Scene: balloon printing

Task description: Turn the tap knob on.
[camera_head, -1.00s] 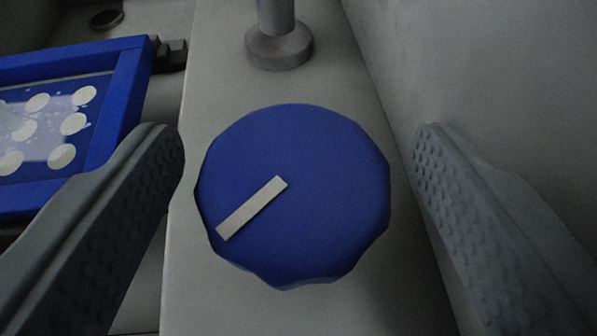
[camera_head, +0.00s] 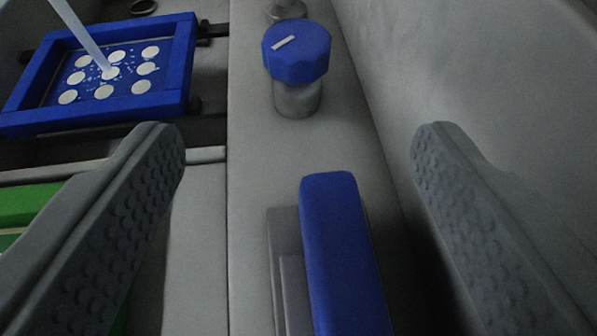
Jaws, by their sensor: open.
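The blue round tap knob (camera_head: 298,55) with a white bar mark sits on a short grey stem at the top, right of centre. The mark lies left of centre on its top face, slanting up to the right. My gripper (camera_head: 298,150) is open. Its two fingers stand wide apart at the left and right, nearer to me than the knob, with nothing between the pads touching them. A pale stream or rod (camera_head: 80,35) slants down from the upper left to the middle of the blue-framed tray (camera_head: 120,115).
A blue upright handle (camera_head: 342,245) on a grey base stands low between my fingers. The tray holds several pale discs. A green block (camera_head: 30,205) lies at the left. A grey wall (camera_head: 450,70) rises on the right.

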